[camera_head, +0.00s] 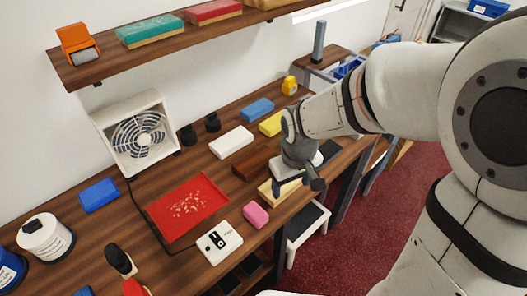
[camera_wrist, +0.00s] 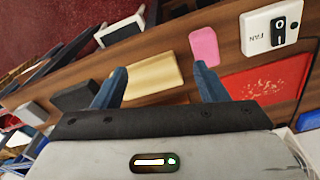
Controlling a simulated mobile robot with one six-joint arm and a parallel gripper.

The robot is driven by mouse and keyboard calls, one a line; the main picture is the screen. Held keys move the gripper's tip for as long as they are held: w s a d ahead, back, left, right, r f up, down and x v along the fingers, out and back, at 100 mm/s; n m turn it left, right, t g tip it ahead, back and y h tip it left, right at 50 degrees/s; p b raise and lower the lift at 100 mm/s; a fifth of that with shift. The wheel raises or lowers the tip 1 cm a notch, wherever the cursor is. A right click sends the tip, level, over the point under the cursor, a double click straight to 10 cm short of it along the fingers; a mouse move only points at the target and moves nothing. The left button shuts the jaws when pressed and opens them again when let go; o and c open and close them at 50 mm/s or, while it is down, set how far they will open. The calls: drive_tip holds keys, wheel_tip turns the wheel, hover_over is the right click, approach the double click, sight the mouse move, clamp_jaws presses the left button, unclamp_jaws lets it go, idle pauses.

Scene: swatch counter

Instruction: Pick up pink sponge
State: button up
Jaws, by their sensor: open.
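The pink sponge (camera_head: 256,214) lies on the wooden counter, between the white switch box and my gripper in the head view. It also shows in the wrist view (camera_wrist: 204,46), just beyond the right fingertip, and looks fully visible there. My gripper (camera_head: 297,184) is above the counter over a cream-yellow block (camera_head: 268,190). In the wrist view my gripper (camera_wrist: 160,80) has its two blue fingers spread wide, with the cream-yellow block (camera_wrist: 152,76) showing between and below them. Nothing is held. The pink sponge is outside the finger gap.
A red tray (camera_head: 160,225) and the white fan switch box (camera_head: 219,243) sit left of the sponge. A white block (camera_head: 231,142), a blue block (camera_head: 257,109) and a brown block (camera_head: 250,165) lie behind. The counter's front edge is close to the sponge.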

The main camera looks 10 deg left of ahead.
sight(255, 211)
drive_tip(key=a+f+n, duration=0.1)
drive_tip(key=a, duration=0.1)
drive_tip(key=a+f+n+p, duration=0.1)
drive_tip(key=a+f, duration=0.1)
drive_tip(key=a, duration=0.1)
drive_tip(key=a+f+n+p, duration=0.1)
drive_tip(key=a, duration=0.2)
drive_tip(key=shift+s+a+f+g, duration=0.2)
drive_tip(key=shift+f+g, duration=0.15)
drive_tip(key=shift+g, duration=0.05)
drive_tip(key=shift+s+a+f, duration=0.1)
drive_tip(key=shift+a+f, duration=0.1)
drive_tip(key=shift+f, duration=0.1)
drive_tip(key=shift+s+a+f+p, duration=0.1)
drive_tip(key=shift+f+p, duration=0.3)
drive_tip(key=shift+f, duration=1.55)
drive_tip(key=shift+s+f+p, duration=0.1)
drive_tip(key=shift+f+p, duration=0.3)
drive_tip(key=shift+f, duration=1.55)
drive_tip(key=shift+c, duration=0.6)
drive_tip(key=c, duration=0.9)
